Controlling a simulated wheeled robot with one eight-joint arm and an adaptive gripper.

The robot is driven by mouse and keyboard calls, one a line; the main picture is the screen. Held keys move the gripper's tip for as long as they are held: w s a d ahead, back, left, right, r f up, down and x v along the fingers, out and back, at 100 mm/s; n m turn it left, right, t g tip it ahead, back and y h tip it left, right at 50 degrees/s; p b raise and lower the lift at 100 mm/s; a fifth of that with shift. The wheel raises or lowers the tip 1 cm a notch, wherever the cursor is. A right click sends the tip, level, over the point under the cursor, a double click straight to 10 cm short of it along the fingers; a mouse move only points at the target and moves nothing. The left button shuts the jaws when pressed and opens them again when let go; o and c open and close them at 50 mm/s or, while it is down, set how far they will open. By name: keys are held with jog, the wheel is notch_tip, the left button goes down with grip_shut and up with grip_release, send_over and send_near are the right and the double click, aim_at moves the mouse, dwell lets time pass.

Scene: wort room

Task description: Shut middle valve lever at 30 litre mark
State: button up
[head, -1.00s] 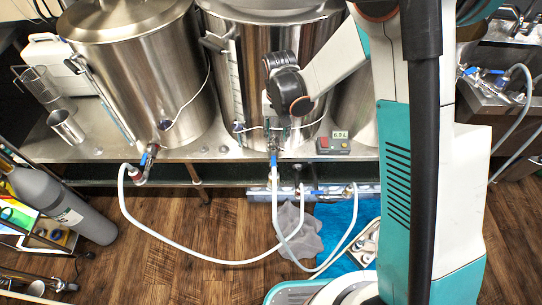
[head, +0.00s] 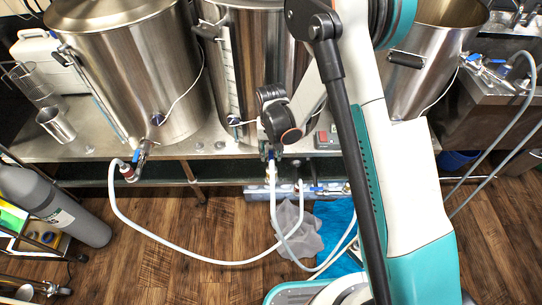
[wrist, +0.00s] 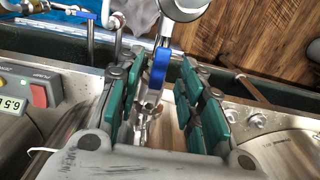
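The middle valve's blue lever (wrist: 160,68) lies between my gripper's (wrist: 159,100) green-padded fingers in the wrist view. The fingers are open, with visible space on both sides of the lever. The metal valve body (wrist: 145,118) is below it. In the head view my gripper (head: 270,153) is low in front of the middle steel kettle (head: 262,75), hiding most of the valve. The kettle's sight gauge (head: 229,65) shows, but its level is too small to read. A meter (wrist: 22,103) reads about 6.5 in the wrist view.
White hoses (head: 200,258) loop from the valves to fittings below the steel bench (head: 95,148). The left kettle (head: 135,75) and right kettle (head: 425,70) flank the middle one. A grey gas cylinder (head: 55,205) is at left. A grey cloth (head: 295,228) lies on the floor.

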jog(key=shift+f, duration=0.65)
grip_shut()
jog(key=shift+w, duration=0.1)
